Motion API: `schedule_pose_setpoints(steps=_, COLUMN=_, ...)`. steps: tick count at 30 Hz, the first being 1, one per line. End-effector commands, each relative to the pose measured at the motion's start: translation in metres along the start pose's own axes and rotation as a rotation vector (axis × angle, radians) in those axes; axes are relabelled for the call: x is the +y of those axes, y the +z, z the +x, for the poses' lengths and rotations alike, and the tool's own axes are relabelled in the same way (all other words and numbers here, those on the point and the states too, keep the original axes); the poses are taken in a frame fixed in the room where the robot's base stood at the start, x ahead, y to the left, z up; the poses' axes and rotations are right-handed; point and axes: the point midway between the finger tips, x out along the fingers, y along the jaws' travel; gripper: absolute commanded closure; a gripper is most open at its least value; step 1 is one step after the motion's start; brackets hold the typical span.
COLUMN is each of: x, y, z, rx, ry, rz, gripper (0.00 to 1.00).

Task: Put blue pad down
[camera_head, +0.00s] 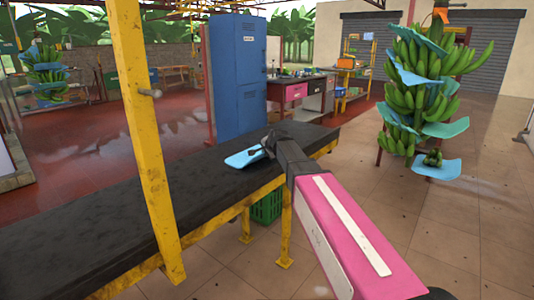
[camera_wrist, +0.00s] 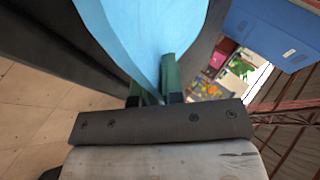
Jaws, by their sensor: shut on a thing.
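The blue pad (camera_head: 244,158) is a light blue flat sheet over the black belt-topped table (camera_head: 90,215) in the head view. It fills the upper middle of the wrist view (camera_wrist: 145,35). My gripper (camera_head: 268,149) is at the pad's right end, shut on it. In the wrist view the green fingers (camera_wrist: 152,85) close on the pad's near edge. I cannot tell whether the pad touches the table top.
A yellow post (camera_head: 147,130) stands at the table's near side. A blue locker (camera_head: 236,75) stands behind the table. A banana bunch (camera_head: 418,85) with several blue pads hangs at right. A green crate (camera_head: 267,207) is under the table. The belt's left part is bare.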

Motion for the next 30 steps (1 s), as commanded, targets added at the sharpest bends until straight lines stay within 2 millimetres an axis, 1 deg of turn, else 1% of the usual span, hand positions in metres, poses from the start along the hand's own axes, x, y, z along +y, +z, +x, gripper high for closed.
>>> schedule_pose_setpoints(steps=2, x=0.002, y=0.001, z=0.002, rx=0.0, ry=0.0, rz=0.0, gripper=1.0)
schedule_pose_setpoints(steps=3, x=0.001, y=0.001, z=0.001, rx=0.0, ry=0.0, rz=0.0, gripper=0.78)
schedule_pose_setpoints(steps=4, x=0.001, y=0.001, z=0.001, rx=0.0, ry=0.0, rz=0.0, gripper=0.68)
schedule_pose_setpoints(steps=5, x=0.001, y=0.001, z=0.001, rx=0.0, ry=0.0, rz=0.0, gripper=0.65)
schedule_pose_setpoints(steps=14, x=0.0, y=0.0, z=0.0, rx=0.0, ry=0.0, rz=0.0, gripper=0.65)
schedule_pose_setpoints(steps=17, x=0.0, y=0.0, z=-0.007, rx=0.0, ry=0.0, rz=0.0, gripper=0.65)
schedule_pose_setpoints(steps=20, x=0.001, y=0.001, z=-0.022, rx=0.001, ry=-0.001, rz=0.0, gripper=0.65)
schedule_pose_setpoints(steps=27, x=0.001, y=0.001, z=-0.071, rx=0.001, ry=-0.002, rz=0.0, gripper=0.65)
schedule_pose_setpoints(steps=30, x=0.001, y=0.001, z=-0.089, rx=0.001, ry=-0.002, rz=0.0, gripper=0.65)
